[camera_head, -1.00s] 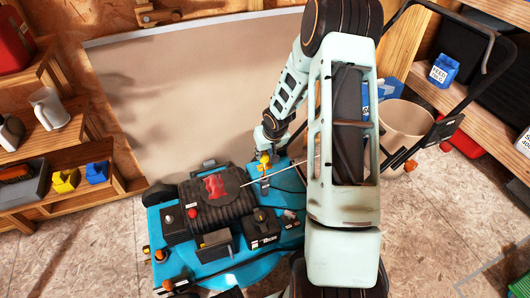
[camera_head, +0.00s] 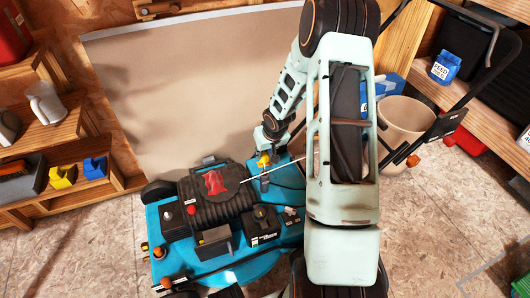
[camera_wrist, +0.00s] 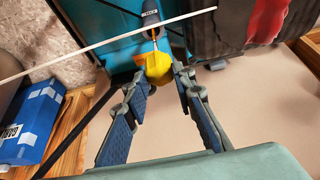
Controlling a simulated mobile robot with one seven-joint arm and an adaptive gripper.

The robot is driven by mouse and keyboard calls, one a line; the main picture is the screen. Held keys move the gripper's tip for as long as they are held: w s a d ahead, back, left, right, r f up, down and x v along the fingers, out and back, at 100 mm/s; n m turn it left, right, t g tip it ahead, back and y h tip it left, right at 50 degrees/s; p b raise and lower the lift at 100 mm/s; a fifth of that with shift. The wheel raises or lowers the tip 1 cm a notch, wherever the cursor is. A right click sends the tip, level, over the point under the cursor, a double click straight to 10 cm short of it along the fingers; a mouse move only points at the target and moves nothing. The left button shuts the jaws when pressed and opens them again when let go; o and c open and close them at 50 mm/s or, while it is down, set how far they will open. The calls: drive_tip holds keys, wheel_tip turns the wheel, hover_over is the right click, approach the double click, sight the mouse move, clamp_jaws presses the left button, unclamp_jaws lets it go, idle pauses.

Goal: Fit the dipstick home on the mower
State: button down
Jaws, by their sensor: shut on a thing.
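The blue mower (camera_head: 232,269) with a dark ribbed engine cover (camera_head: 238,199) stands left of centre in the head view. My gripper (camera_head: 264,155) is above its far right part. It is shut on the yellow handle of the dipstick (camera_head: 263,161). In the wrist view the yellow handle (camera_wrist: 158,68) sits between the fingertips of my gripper (camera_wrist: 160,82). A short thin stem shows between the handle and a dark labelled tube (camera_wrist: 150,17) on the mower; the head view shows this tube (camera_head: 264,184) just under the handle. How deep the dipstick sits in it I cannot tell.
A thin pale rod (camera_wrist: 100,45) crosses close to the tube. The mower's black handlebar (camera_head: 467,95) and a beige bucket (camera_head: 403,120) are at the right. Wooden shelves (camera_head: 60,130) stand at the left. A blue box (camera_wrist: 32,120) shows in the wrist view.

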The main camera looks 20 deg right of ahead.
sight(266, 157)
drive_tip(key=shift+f+b, duration=1.4)
drive_tip(key=shift+f, duration=0.45)
drive_tip(key=shift+f+b, duration=0.4)
drive_tip(key=shift+f, duration=1.85)
drive_tip(key=c, duration=1.5)
unclamp_jaws()
drive_tip(key=shift+c, duration=0.2)
drive_tip(key=v, duration=1.2)
